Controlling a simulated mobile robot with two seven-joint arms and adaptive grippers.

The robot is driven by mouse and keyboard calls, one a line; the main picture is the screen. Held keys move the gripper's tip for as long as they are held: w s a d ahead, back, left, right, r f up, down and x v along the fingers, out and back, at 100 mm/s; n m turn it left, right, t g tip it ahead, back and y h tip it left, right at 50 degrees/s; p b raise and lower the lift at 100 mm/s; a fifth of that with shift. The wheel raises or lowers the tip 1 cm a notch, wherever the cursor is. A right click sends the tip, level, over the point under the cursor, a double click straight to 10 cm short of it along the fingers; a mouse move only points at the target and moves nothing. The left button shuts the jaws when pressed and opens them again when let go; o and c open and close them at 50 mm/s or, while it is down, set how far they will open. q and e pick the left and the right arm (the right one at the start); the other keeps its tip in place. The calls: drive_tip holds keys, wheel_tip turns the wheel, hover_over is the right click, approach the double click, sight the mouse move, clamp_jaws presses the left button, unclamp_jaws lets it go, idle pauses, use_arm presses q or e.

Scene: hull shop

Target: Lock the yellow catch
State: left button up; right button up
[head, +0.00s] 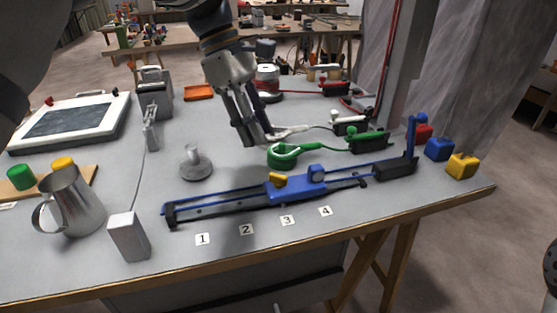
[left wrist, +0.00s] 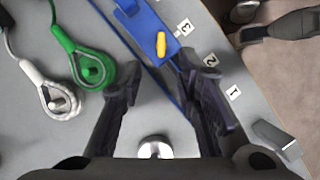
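The yellow catch (head: 278,181) is a small lever on the left end of the blue carriage (head: 297,190). The carriage sits on a long blue rail (head: 215,204), behind number tags 3 and 4. In the left wrist view the yellow catch (left wrist: 161,45) lies just beyond the fingertips, lengthwise in the picture. My left gripper (head: 258,140) is open and empty, above and behind the rail, apart from the catch. Its spread fingers also show in the left wrist view (left wrist: 158,80).
A green ring-ended lead (head: 283,157) and a white one (head: 290,130) lie behind the carriage. A grey knobbed weight (head: 195,163) stands behind the rail's left part. A metal jug (head: 72,205) and white block (head: 128,237) are at front left. Coloured blocks (head: 439,149) stand right.

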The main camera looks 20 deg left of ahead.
sight(278, 175)
use_arm(q)
drive_tip(key=x, duration=0.9)
drive_tip(key=shift+s+d+f, duration=0.1)
drive_tip(key=shift+s+f, duration=0.05)
drive_tip(key=shift+f, duration=0.05)
drive_tip(key=shift+c, duration=0.6)
clamp_jaws()
